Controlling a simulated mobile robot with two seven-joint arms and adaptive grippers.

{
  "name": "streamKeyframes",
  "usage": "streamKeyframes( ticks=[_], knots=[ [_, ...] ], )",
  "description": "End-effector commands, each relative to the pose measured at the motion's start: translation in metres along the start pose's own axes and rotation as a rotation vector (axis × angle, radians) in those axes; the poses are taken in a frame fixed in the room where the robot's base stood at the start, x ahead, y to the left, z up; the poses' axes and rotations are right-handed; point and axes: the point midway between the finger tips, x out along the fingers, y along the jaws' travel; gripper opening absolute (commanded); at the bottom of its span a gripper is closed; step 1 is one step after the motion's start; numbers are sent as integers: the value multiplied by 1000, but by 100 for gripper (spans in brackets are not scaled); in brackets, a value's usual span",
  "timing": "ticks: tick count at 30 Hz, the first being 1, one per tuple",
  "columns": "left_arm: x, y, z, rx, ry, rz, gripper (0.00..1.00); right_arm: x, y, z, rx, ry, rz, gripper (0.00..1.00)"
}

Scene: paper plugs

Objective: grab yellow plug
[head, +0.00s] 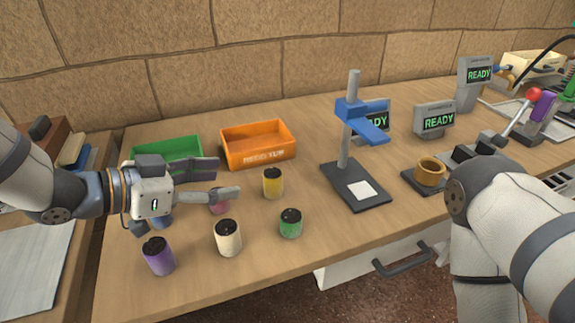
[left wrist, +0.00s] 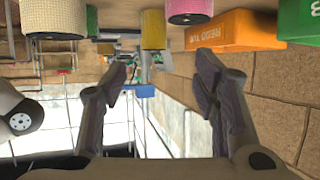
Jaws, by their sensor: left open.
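The yellow plug (head: 273,184) is a short upright cylinder with a dark top, standing on the wooden table in front of the orange bin. It also shows in the left wrist view (left wrist: 153,30), which looks upside down, between and beyond the fingertips. My left gripper (head: 229,179) is open and empty, left of the yellow plug and pointing toward it, with a visible gap. Its spread fingers show in the left wrist view (left wrist: 160,72). My right arm comes in at the lower right of the head view; its gripper is not seen.
A pink plug (head: 219,208) is partly hidden by my left finger. White (head: 228,238), green (head: 291,223) and purple (head: 158,256) plugs stand nearer. Behind are an orange bin (head: 258,155) and a green bin (head: 180,150). A blue-armed stand (head: 345,150) rises right of the yellow plug.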

Motion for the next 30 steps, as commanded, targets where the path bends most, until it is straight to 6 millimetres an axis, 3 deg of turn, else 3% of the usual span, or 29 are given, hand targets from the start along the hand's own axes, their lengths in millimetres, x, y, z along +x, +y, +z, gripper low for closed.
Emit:
streamKeyframes(
  ticks=[2,7,19,22,28,30],
  knots=[
    [7,0,2,-1,-2,2,55,2,0,2,0,-8,0,40],
    [47,1,5,-3,-6,5,55,12,0,8,-1,-36,1,40],
    [111,8,-7,0,-2,2,55,19,0,11,-1,-53,2,40],
    [120,8,-7,0,-1,2,55,20,1,12,-1,-57,3,40],
    [121,8,-9,0,0,1,55,20,1,12,-2,-55,3,40],
    [121,8,-9,0,1,1,41,20,1,12,-2,-55,3,40]
  ],
)
